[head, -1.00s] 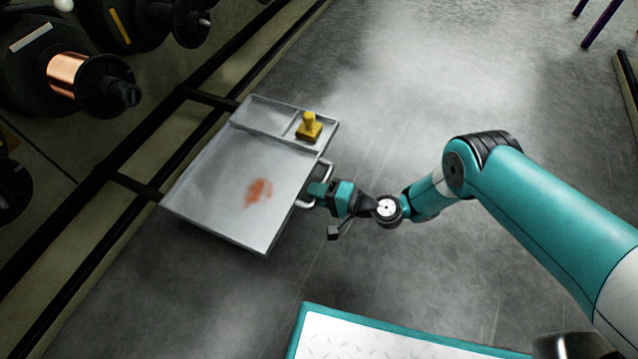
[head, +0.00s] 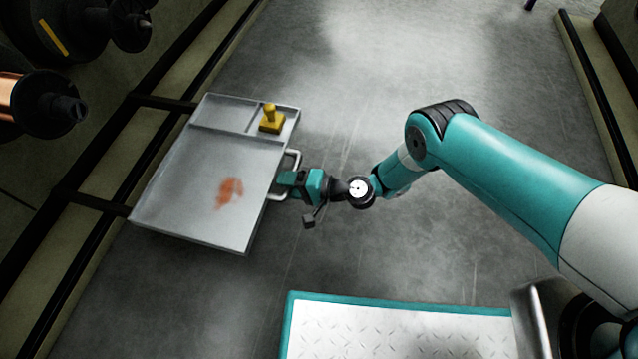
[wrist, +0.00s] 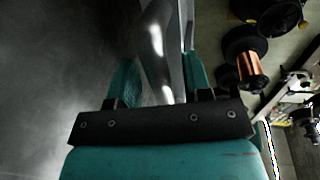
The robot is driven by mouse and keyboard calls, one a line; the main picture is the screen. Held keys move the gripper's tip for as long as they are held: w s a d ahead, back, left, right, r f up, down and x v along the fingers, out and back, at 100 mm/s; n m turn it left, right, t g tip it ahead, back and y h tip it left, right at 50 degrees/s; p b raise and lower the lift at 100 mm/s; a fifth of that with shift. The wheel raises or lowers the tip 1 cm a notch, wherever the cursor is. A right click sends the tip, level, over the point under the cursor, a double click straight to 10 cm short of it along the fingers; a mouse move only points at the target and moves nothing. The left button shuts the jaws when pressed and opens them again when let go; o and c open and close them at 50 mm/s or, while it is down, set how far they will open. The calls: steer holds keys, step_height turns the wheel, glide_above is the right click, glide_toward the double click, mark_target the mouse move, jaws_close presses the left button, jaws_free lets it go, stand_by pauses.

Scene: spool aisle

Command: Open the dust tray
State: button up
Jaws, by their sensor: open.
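The dust tray (head: 178,188) is a grey metal tray that stands well out from under the rack at the left. It has a reddish-brown dust patch (head: 229,192) on its floor and a divided strip at its far end. Its pale bar handle (head: 294,158) is on the side facing my arm. My gripper (head: 281,184) is at this handle, with its fingers beside the bar. In the wrist view the handle (wrist: 156,45) runs between the two open fingers (wrist: 160,82). Whether either finger touches it I cannot tell.
A yellow stamp-shaped object (head: 271,120) stands in the tray's far compartment. Spools, one copper-coloured (head: 8,97), hang on the rack at the left. My own teal-edged deck is at the bottom. The grey floor beyond the tray is clear.

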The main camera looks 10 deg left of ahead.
steer(key=p+v, duration=0.8)
steer(key=v, duration=0.9)
steer(key=shift+d, duration=0.25)
steer(key=shift+s, duration=0.1)
steer(key=w+a+r+n+g+h+p, duration=0.1)
steer(key=w+r+n+g+h+p, duration=0.2)
steer(key=r, duration=1.3)
steer(key=w+r+n+g+h+p, duration=0.15)
steer(key=w+r+n, duration=0.25)
steer(key=r, duration=1.1)
steer(key=s+d+r+n+t+h+p, duration=0.1)
steer(key=s+d+r+h, duration=0.2)
steer(key=s+d+r, duration=0.6)
steer(key=s+d+r+n+t+h+p, duration=0.15)
steer(key=s+r+h, duration=0.25)
steer(key=s+r, duration=1)
step_height(320, 180, up, 39)
steer(key=p, duration=3.8)
steer(key=shift+w+d+m, duration=0.25)
steer(key=shift+w+m, duration=0.2)
